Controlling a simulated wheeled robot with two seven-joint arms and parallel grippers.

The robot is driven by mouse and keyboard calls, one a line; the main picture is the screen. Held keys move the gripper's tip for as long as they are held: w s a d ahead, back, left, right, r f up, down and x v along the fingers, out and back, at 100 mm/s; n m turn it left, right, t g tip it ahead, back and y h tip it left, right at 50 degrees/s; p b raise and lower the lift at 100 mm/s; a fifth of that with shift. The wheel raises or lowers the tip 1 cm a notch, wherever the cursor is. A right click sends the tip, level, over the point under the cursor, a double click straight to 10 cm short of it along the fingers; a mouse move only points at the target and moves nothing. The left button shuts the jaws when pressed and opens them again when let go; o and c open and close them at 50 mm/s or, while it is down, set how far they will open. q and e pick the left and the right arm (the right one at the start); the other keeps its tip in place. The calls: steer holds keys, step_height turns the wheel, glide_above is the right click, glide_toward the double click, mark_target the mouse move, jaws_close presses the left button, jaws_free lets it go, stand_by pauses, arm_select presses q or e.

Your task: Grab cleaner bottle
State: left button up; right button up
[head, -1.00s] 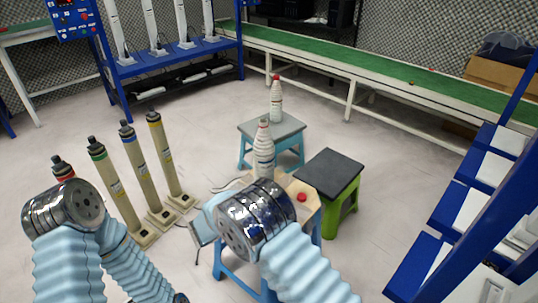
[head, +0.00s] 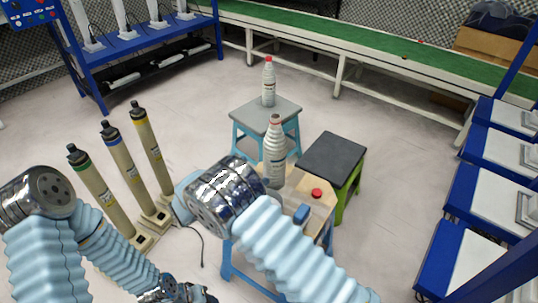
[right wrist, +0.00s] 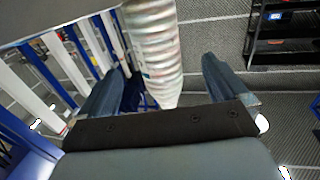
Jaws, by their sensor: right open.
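A ribbed whitish cleaner bottle (head: 275,155) with a reddish cap stands upright on the wooden-topped stool (head: 322,215), its lower part partly hidden by my right arm. A similar bottle with a red cap (head: 268,85) stands on a grey-topped stool behind. In the right wrist view, a ribbed bottle (right wrist: 152,40) shows between the two spread blue fingers of my right gripper (right wrist: 162,72), which is open. In the head view my right wrist mostly hides this gripper. My left gripper (head: 178,291) is low at the bottom edge, its fingers unclear.
A black-topped green stool (head: 335,157) stands right of the wooden one, which bears a red button (head: 317,193). Several tan cylinders (head: 150,150) stand at left. A blue rack (head: 470,190) is at right, and a green conveyor (head: 370,50) runs behind.

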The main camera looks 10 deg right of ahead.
mark_target(265, 164)
steer(key=x, duration=0.5)
steer(key=shift+w+d, duration=0.15)
steer(key=shift+d, duration=0.15)
steer(key=p+x, duration=0.1)
steer(key=x, duration=0.4)
steer(key=shift+d+r+p, duration=0.15)
steer(key=shift+d+p, duration=0.1)
steer(key=shift+p, duration=0.1)
steer(key=shift+c, duration=0.2)
steer(key=c, duration=1.2)
